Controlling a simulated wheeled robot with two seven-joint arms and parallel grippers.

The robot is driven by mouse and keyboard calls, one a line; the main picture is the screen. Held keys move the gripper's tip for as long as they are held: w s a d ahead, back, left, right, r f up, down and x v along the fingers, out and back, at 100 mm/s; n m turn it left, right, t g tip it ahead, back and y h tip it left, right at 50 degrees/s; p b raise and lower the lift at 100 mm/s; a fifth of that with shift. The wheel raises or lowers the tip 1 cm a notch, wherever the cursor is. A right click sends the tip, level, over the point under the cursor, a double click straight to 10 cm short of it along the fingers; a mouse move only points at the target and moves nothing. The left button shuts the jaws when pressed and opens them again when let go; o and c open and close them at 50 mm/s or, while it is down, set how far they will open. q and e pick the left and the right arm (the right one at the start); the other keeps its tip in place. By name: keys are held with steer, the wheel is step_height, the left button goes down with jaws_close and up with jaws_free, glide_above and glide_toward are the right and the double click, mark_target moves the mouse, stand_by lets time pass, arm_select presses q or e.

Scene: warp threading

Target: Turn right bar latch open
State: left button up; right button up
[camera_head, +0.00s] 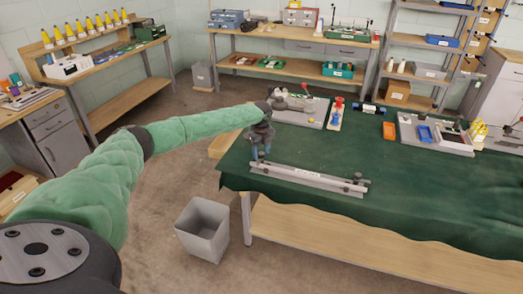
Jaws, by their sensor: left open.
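A long grey metal bar (312,178) lies on the green-covered table near its front left edge. A dark latch (357,178) with a round knob stands at the bar's right end. How far the latch is turned is too small to tell. My left arm reaches in from the left, and my left gripper (261,153) points down over the bar's left end. It is open, with bluish fingers close to that end; whether they touch anything there is unclear. The left end's fitting is largely hidden by the gripper. My right gripper is not in view.
A grey plate with tools (301,112) sits behind the bar, with a red-and-white bottle-like item (336,113) beside it. The green cloth (430,195) right of the bar is clear. A grey waste bin (203,229) stands on the floor.

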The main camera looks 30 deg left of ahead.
arm_select(q)
steer(key=c, duration=1)
steer(key=shift+o, duration=0.2)
